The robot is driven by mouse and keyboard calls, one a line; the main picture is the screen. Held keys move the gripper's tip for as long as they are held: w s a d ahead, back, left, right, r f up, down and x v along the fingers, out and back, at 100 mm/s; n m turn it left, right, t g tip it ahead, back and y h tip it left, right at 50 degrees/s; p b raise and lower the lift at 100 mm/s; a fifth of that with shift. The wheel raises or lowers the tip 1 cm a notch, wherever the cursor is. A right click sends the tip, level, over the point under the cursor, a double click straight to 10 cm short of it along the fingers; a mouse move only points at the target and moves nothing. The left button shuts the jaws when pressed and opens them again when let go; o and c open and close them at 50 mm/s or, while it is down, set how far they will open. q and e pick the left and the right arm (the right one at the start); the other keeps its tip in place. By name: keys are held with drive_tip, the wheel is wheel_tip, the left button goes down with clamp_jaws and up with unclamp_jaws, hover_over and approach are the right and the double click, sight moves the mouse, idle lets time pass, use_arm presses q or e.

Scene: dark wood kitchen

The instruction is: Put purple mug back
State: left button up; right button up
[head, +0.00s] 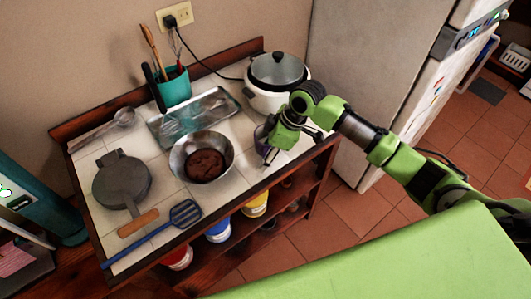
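The purple mug (260,134) shows as a small purple patch at the right part of the tiled counter top, below the white rice cooker. Most of it is hidden by my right gripper (271,154). The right gripper points down over the counter's right front edge, right beside or around the mug. I cannot tell if its fingers are closed on the mug or apart. My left gripper is out of view.
A metal bowl (226,143) with brown food is left of the gripper. The rice cooker (264,102) stands behind it. A shelf below the counter holds a yellow mug (256,205), a blue mug (218,231) and a red mug (178,259). A fridge (372,60) stands at the right.

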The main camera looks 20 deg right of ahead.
drive_tip(key=shift+r, duration=0.45)
drive_tip(key=b+v, duration=0.1)
drive_tip(key=v, duration=1)
drive_tip(key=shift+r+b, duration=0.2)
drive_tip(key=shift+b, duration=0.2)
drive_tip(key=shift+d+f, duration=0.1)
